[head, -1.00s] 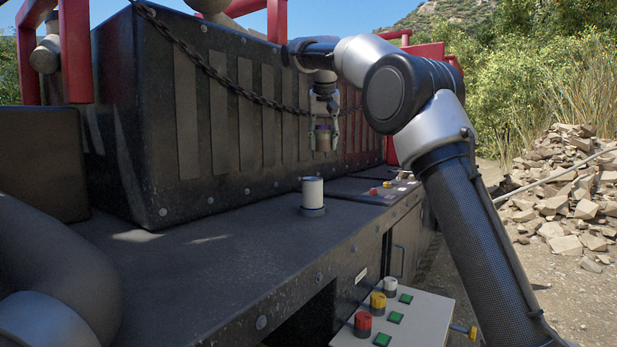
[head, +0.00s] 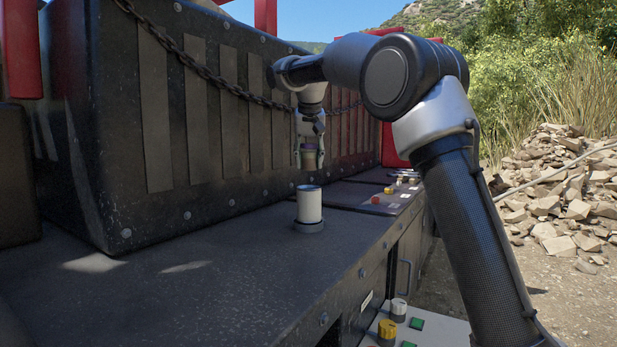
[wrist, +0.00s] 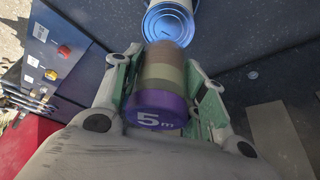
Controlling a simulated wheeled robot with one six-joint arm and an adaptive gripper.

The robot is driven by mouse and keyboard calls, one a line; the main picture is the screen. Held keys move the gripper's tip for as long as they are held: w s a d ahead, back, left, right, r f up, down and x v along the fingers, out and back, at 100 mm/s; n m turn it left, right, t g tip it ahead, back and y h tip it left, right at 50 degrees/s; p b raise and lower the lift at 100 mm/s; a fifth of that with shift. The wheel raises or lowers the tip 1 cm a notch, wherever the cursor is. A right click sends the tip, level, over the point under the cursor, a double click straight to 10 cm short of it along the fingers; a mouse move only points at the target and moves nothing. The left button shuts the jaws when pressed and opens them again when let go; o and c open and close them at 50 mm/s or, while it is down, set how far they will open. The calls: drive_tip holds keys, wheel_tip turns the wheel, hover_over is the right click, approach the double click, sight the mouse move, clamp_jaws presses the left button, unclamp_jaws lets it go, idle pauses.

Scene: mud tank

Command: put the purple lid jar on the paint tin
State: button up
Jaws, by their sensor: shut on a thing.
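My gripper (head: 309,160) is shut on the purple lid jar (wrist: 159,108), whose purple lid with "5 m" faces the wrist camera. The jar's tan and brown body extends beyond the fingers in the wrist view. In the head view the jar (head: 310,158) hangs upright above the deck. The paint tin (head: 309,204) is a white cylinder upright on a dark round base, below the gripper. In the wrist view the tin (wrist: 171,22) shows at the top, just past the jar's far end, partly hidden by it. The jar is apart from the tin in the head view.
The dark tank wall (head: 150,120) with a hanging chain (head: 215,83) rises behind the deck (head: 200,270). A panel with knobs (head: 385,197) lies to the right of the tin. A button box (head: 410,325) is at the lower right. The deck around the tin is clear.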

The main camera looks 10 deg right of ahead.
sight(309, 187)
drive_tip(key=shift+f, duration=2.35)
drive_tip(key=o, duration=1.1)
drive_tip(key=shift+f, duration=0.15)
